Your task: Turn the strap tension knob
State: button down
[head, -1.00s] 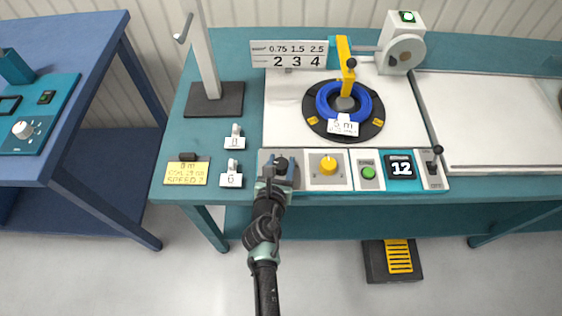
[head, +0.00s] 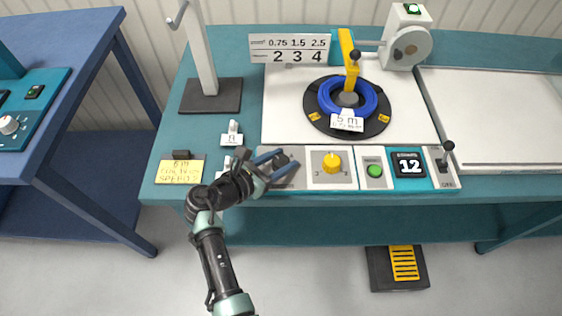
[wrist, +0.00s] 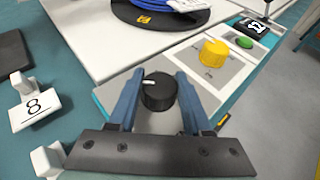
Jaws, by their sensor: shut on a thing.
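A black knob (head: 282,159) sits at the left end of the grey control panel. It also shows in the wrist view (wrist: 158,92), with a white pointer mark on its top aimed left. My gripper (head: 279,162) reaches it from the lower left, its blue fingers on both sides of the knob and shut on it. In the wrist view my gripper (wrist: 158,82) has one finger left and one right of the knob. No label for this knob is readable. A yellow knob (head: 331,162) on a white numbered plate is just to the right, untouched.
A blue cable coil (head: 370,101) lies behind.

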jog(key=shift+f+m+g+h, duration=0.1)
jog(key=shift+m+g+h, duration=0.3)
jog(key=shift+m+g, duration=0.1)
jog(key=shift+c, duration=1.6)
grip_release()
jog(key=shift+s, duration=0.1)
jog(key=v, duration=1.3)
jog(key=shift+p, duration=0.35)
